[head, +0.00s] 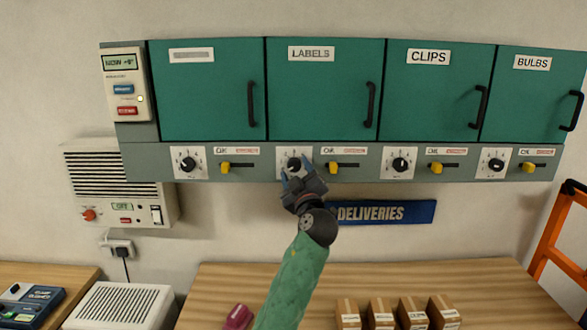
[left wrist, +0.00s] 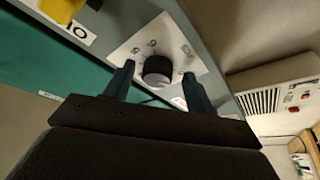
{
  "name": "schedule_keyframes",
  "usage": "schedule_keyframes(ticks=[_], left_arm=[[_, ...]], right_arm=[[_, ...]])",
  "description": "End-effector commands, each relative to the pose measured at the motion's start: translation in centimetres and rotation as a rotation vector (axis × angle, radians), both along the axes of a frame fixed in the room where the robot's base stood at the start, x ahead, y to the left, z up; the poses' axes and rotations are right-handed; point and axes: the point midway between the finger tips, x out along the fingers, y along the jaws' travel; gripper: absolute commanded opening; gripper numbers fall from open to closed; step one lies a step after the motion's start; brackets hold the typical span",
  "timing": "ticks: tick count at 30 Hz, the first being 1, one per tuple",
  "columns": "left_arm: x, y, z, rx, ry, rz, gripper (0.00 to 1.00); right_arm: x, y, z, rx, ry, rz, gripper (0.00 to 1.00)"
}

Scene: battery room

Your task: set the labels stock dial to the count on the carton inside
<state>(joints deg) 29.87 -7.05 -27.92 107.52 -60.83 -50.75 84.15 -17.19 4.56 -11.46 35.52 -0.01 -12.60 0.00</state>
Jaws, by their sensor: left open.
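The labels cabinet door (head: 322,95) is shut, so the carton inside is hidden. Below it, the labels stock dial is a black knob (head: 293,163) on a white plate with markings. In the left wrist view the dark round knob (left wrist: 157,68) sits between the two fingers of my left gripper (left wrist: 158,78). The fingers are apart, one on each side of it; I cannot tell whether either touches it. In the head view my left gripper (head: 293,178) partly covers the dial plate. The dial's setting is not readable. My right gripper is not in view.
A yellow slider (head: 333,168) is just right of the labels dial. Other shut cabinets, including clips (head: 430,95) and bulbs (head: 535,90), have their own dials and sliders. Below are a deliveries sign (head: 385,212) and a wooden table (head: 480,285) with several small cartons (head: 412,312).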

Motion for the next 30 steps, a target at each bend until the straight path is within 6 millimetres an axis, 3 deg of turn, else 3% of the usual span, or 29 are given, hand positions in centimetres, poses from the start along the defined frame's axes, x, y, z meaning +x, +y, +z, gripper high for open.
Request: schedule_keyframes(ticks=[6,13,20,30], left_arm=[[0.0,0.0,0.0,-0.001,0.000,0.000,0.54],[0.0,0.0,0.0,-0.001,0.000,0.000,0.11],[0.0,0.0,-0.1,0.009,0.000,-0.001,0.11],[0.0,0.2,-0.4,0.122,-0.002,-0.002,0.11]], right_arm=[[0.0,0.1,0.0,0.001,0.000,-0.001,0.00],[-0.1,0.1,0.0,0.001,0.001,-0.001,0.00],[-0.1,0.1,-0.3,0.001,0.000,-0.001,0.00],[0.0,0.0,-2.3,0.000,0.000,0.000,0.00]])
